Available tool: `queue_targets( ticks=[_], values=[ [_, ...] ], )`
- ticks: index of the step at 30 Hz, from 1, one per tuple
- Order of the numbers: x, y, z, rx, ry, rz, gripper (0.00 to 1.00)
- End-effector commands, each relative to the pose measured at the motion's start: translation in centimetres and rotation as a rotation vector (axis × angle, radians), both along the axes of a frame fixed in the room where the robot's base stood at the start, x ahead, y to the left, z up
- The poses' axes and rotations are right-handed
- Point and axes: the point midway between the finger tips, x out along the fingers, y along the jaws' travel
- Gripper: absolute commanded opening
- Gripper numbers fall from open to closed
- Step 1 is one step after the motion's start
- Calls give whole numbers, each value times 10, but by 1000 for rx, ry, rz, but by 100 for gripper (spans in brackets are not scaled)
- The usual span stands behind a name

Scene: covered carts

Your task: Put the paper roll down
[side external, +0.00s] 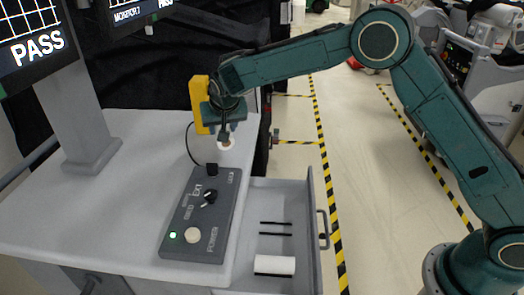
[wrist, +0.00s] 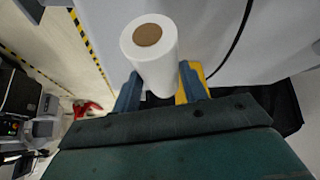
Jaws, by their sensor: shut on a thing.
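The white paper roll (wrist: 158,62) with a brown core is between the two blue fingers of my gripper (wrist: 160,76) in the wrist view. The fingers are shut on its sides, and its cored end faces the camera. In the side external view my gripper (side external: 224,132) is over the back right part of the grey cart top (side external: 130,180), behind the control box. Only a small part of the held roll (side external: 227,146) shows below the fingers there. I cannot tell whether the roll touches the top.
A control box (side external: 205,215) with knobs and a green light sits on the top, a black cable behind it. An open drawer (side external: 262,210) holds black bars and a white object (side external: 274,265). A monitor stand (side external: 75,120) is left. A yellow part (side external: 198,105) is beside my gripper.

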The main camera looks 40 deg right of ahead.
Motion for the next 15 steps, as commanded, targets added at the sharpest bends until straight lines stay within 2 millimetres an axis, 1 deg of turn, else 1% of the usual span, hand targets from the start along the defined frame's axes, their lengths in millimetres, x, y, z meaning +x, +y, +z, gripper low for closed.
queue_targets(
  ticks=[15],
  values=[
    [-75, 32, 43, 0, -2, 4, 12]
  ],
)
